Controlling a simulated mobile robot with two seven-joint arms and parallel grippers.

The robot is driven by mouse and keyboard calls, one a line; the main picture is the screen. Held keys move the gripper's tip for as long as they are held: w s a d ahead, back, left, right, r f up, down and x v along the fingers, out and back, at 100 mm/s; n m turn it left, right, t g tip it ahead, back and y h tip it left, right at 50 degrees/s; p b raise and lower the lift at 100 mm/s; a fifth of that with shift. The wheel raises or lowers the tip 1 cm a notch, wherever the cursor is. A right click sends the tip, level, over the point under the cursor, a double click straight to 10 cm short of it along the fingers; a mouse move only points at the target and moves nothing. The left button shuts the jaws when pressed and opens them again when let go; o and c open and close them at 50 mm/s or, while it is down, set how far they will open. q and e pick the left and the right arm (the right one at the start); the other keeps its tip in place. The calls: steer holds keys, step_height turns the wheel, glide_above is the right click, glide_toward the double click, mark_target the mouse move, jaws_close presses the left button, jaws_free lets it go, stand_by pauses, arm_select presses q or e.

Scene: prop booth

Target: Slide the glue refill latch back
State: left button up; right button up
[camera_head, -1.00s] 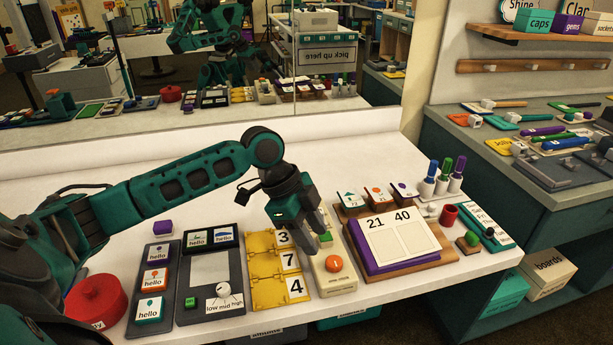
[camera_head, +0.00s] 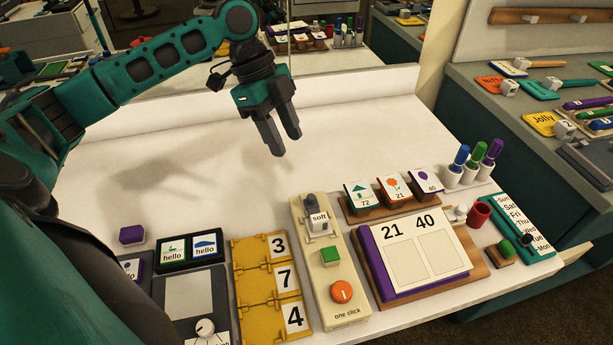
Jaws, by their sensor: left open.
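I see no part labelled as glue or as a refill latch. A long cream panel (camera_head: 327,279) on the white table has a dark grey knob (camera_head: 310,201) at its far end beside a "soft" label (camera_head: 318,221). A green square button (camera_head: 330,256) and an orange dial (camera_head: 342,292) sit nearer, above the words "one click". I cannot tell whether the grey knob is the latch. My left gripper (camera_head: 285,142) is open and empty, pointing down above the table, beyond the panel's far end and apart from it. My right gripper is not in view.
A yellow hinged board (camera_head: 262,291) showing 3, 7 and 4 lies left of the panel. A purple-edged calendar board (camera_head: 385,292) and a card rack (camera_head: 385,207) lie right. Capped markers (camera_head: 475,165) stand farther right. The table's back half is clear, up to a low back wall.

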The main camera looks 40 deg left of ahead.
mark_target(310, 196)
arm_select(q)
steer(key=b+x, duration=0.1)
steer(key=x, duration=1.1)
steer(key=shift+s+d+f, duration=0.1)
steer(key=shift+d+f, duration=0.05)
steer(key=shift+f, duration=0.15)
steer(key=shift+c, duration=0.3)
jaws_close()
